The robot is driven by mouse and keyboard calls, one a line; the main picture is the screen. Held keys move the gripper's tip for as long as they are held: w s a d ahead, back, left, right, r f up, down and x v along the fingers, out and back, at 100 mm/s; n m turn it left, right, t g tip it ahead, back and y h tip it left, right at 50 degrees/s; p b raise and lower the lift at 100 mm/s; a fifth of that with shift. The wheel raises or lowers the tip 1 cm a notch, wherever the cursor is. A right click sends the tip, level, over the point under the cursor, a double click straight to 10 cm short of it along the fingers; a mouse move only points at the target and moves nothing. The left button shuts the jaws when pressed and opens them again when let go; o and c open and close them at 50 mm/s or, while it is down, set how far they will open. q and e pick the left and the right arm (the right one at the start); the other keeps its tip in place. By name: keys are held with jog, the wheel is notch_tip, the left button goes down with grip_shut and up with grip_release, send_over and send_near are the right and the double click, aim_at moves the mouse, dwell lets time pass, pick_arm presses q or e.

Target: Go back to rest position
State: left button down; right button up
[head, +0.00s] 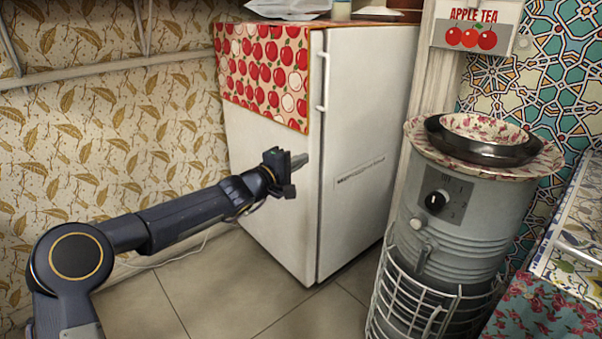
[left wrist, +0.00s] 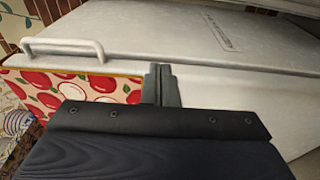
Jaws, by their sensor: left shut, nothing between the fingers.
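My left gripper (head: 298,162) reaches in from the left in the head view, in front of the white fridge (head: 365,150). Its fingers are shut and empty. In the left wrist view the closed fingers (left wrist: 160,84) point toward the fridge's white surface (left wrist: 240,95), with the apple-print cloth (left wrist: 80,85) and a white handle (left wrist: 62,48) to the left. I cannot tell whether the fingertips touch the fridge. My right gripper is in neither view.
A floral-cloth surface (head: 545,310) is at the lower right. Tiled floor (head: 225,290) lies open in front of the fridge. A leaf-patterned wall (head: 90,150) is at the left.

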pick_arm(q)
jog(key=s+a+r+m+g+p, duration=0.1)
jog(key=s+r+m, duration=0.15)
jog(key=s, duration=0.45)
jog(key=s+a+r+m+g, duration=0.2)
jog(key=s+m, duration=0.1)
jog(key=s, duration=0.4)
jog(key=s+a+r+m+g+p, duration=0.1)
jog(key=s+r+m, duration=0.15)
jog(key=s, duration=0.45)
jog(key=s+a+f+g+y+p, duration=0.1)
jog(key=s+a+f+y, duration=0.3)
jog(key=s, duration=0.5)
jog(key=s+a+f+g+y+p, duration=0.1)
jog(key=s+a+f+g+p, duration=0.1)
jog(key=s+a+f, duration=0.6)
jog(key=s+a+f+g+y+p, duration=0.1)
jog(key=s+a+f+y, duration=0.15)
jog(key=s, duration=0.85)
notch_tip(320, 180, up, 37)
jog(key=p, duration=3.6)
jog(key=shift+a+p, duration=0.3)
jog(key=shift+a, duration=0.1)
